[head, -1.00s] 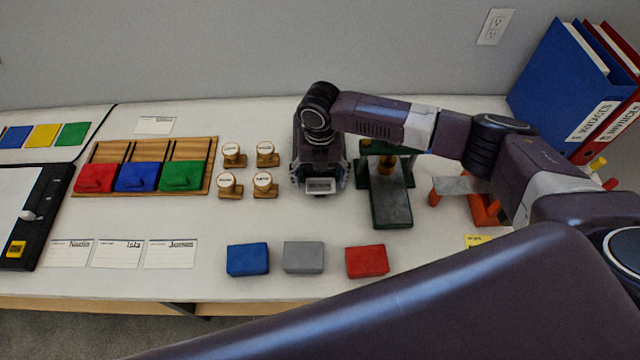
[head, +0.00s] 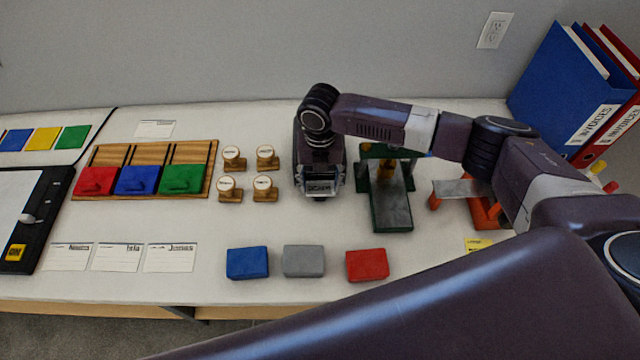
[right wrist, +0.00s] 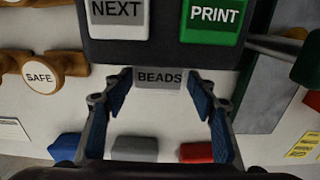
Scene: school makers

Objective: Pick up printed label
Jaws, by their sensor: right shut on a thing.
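The printed label (right wrist: 160,78) is a small grey strip reading "BEADS" at the front of a dark label printer (right wrist: 160,50) in the right wrist view. It also shows in the head view (head: 320,188), its text too small to read clearly. The label still sits against the printer's front edge. In the head view my right gripper (head: 319,186) and wrist hide most of the printer. My left gripper is not in view.
Wooden stamps (head: 265,188) stand close left of my right gripper. A green-framed device with a grey plate (head: 391,205) is close right. Blue (head: 247,262), grey (head: 303,260) and red (head: 367,264) blocks lie in front. Clear table lies between blocks and gripper.

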